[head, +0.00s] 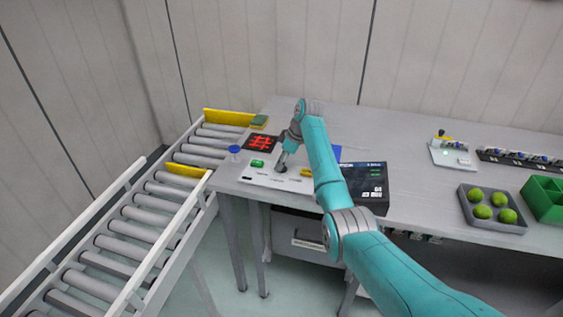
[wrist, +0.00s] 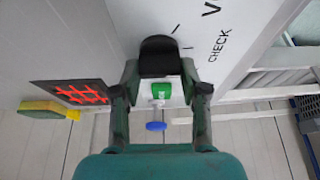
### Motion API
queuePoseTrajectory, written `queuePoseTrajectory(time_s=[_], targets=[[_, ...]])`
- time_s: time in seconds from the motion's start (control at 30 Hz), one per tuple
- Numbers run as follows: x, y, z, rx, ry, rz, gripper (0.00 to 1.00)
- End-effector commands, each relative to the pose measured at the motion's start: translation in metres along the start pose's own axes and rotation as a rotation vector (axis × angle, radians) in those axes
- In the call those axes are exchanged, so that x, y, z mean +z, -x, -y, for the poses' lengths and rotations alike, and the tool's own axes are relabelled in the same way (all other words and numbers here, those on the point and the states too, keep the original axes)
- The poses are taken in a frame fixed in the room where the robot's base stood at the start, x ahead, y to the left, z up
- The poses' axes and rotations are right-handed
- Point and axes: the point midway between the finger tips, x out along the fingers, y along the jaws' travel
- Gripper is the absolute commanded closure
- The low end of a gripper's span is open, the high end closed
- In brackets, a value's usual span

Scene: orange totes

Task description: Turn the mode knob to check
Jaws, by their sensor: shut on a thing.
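The mode knob is a dark rounded knob (wrist: 158,52) on a pale panel (head: 250,179), with black tick marks beside it. The word CHECK (wrist: 219,45) is printed on the panel to the knob's right in the wrist view. My gripper (head: 282,162) points down onto the panel in the head view. In the wrist view my gripper (wrist: 158,78) has a finger on each side of the knob and is shut on it. The fingers and the arm cover part of the knob, and I cannot tell which mark it points to.
A green button (head: 257,163), a red-lit display (head: 260,142) and a blue round piece (head: 235,149) are close to the gripper. A dark box (head: 364,184) stands right of the panel. A roller conveyor (head: 140,227) runs along the left.

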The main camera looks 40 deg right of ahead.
Motion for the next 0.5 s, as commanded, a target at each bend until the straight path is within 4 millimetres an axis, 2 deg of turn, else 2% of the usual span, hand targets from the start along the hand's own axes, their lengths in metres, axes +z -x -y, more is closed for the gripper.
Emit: queuePoseTrajectory(time_s=[0.07, 0.1, 0.17, 0.2, 0.5], targets=[[0.0007, -0.0002, 0.0, 0.0, -0.001, 0.001, 0.91], [0.0007, -0.0002, -0.0001, 0.0, -0.001, 0.001, 0.49], [0.0006, -0.0002, 0.0, 0.0, -0.001, 0.001, 0.34], [0.0006, -0.0002, -0.0001, 0.0, -0.001, 0.001, 0.31], [0.0002, 0.0012, -0.0002, 0.001, -0.001, 0.0, 0.31]])
